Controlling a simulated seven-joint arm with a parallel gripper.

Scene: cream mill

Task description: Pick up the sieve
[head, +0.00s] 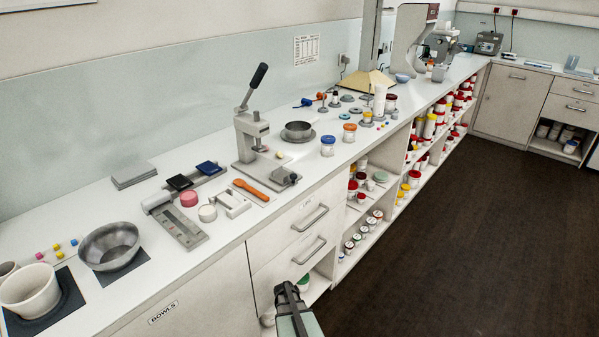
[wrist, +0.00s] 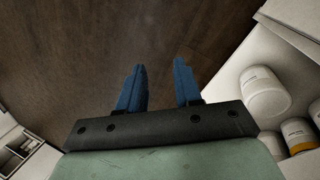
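A small dark grey round metal vessel (head: 299,131) stands on the counter right of the lever press, on a wider flat rim or disc. It may be the sieve, but its mesh is too small to make out. A larger grey metal bowl (head: 109,246) stands on a dark mat at the front left. My gripper (head: 288,290) is low in front of the cabinet drawers, below the counter top and well apart from both. In the wrist view my gripper (wrist: 158,68) has two blue fingers spread apart with nothing between them, over dark floor.
A lever press (head: 250,130), an orange spatula-like tool (head: 251,190) and blue-lidded jar (head: 328,146) stand near the small vessel. A white tub (head: 30,290) is at the front left. Open shelves (head: 365,215) hold several jars. The dark floor (head: 470,230) is clear.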

